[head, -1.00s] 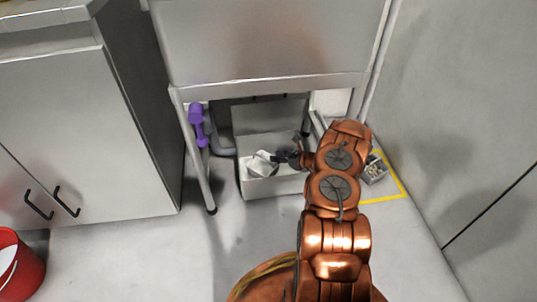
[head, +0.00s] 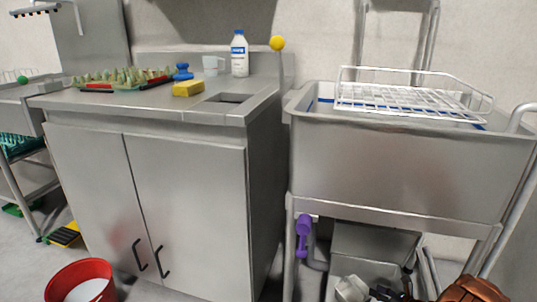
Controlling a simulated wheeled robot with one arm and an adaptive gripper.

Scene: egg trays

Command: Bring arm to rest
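My copper arm shows only at the bottom right corner of the head view, cut off by the lower edge. My dark gripper (head: 387,293) is at the bottom edge, low under the sink and over the grey bin (head: 368,269). A white crumpled-looking item (head: 351,289) is just left of the gripper. I cannot tell whether they touch, or whether the fingers are open or shut. The lower part of the gripper and bin is out of frame.
A steel sink (head: 400,165) with a white wire rack (head: 410,100) stands above the bin. A purple object (head: 303,235) hangs by its left leg. A steel cabinet (head: 190,200) stands left, with a bottle (head: 239,55) on top. A red bucket (head: 82,280) is on the floor.

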